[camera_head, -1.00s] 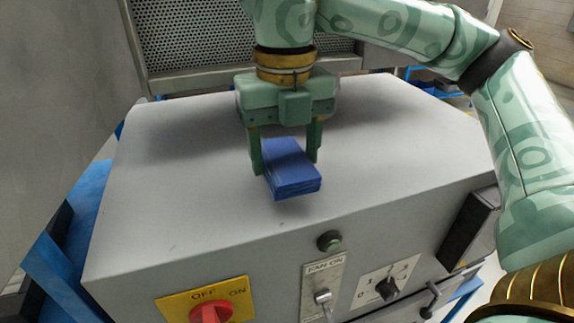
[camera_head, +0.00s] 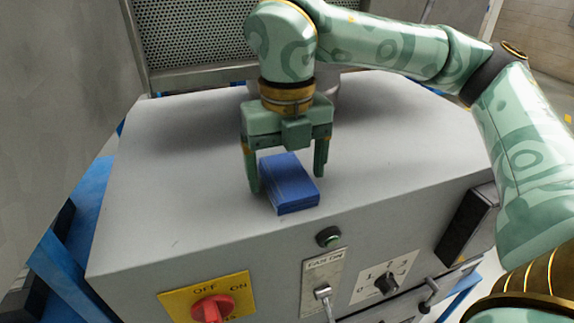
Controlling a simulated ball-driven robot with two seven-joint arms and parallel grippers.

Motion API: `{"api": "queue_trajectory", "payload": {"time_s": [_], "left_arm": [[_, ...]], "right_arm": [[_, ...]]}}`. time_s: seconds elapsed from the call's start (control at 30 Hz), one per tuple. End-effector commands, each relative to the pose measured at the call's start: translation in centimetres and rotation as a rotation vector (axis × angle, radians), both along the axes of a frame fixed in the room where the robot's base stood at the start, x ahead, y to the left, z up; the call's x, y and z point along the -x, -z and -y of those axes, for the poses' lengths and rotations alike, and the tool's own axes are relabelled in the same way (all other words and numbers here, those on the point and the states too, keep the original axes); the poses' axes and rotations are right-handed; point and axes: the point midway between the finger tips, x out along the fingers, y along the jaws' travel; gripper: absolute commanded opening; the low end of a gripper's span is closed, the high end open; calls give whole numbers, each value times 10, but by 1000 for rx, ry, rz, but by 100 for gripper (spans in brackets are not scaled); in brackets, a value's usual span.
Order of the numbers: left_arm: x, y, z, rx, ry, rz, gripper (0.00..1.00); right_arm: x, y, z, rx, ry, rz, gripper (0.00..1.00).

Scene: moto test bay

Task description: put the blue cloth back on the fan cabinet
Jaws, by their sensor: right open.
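The fingers stand wide on either side of the cloth, with a gap visible at the left finger. The gripper is open and the cloth appears to rest on the cabinet top. My left gripper is not in view.
A perforated metal panel (camera_head: 195,35) stands behind. The cabinet top left of the cloth is clear.

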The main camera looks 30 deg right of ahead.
Motion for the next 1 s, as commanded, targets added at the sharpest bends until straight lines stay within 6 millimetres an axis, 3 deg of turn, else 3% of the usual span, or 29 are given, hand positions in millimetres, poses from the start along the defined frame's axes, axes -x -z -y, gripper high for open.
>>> {"api": "queue_trajectory", "payload": {"time_s": [0.17, 0.53, 0.7, 1.0], "left_arm": [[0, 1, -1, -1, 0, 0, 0], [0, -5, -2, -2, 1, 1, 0], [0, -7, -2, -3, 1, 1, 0], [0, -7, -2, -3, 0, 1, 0]], "right_arm": [[-1, -24, 0, -1, 1, 5, 83], [-1, -105, 0, 0, 2, 4, 83], [-1, -119, 0, 1, 1, 1, 83], [0, -120, 0, 1, 0, 1, 83]]}}
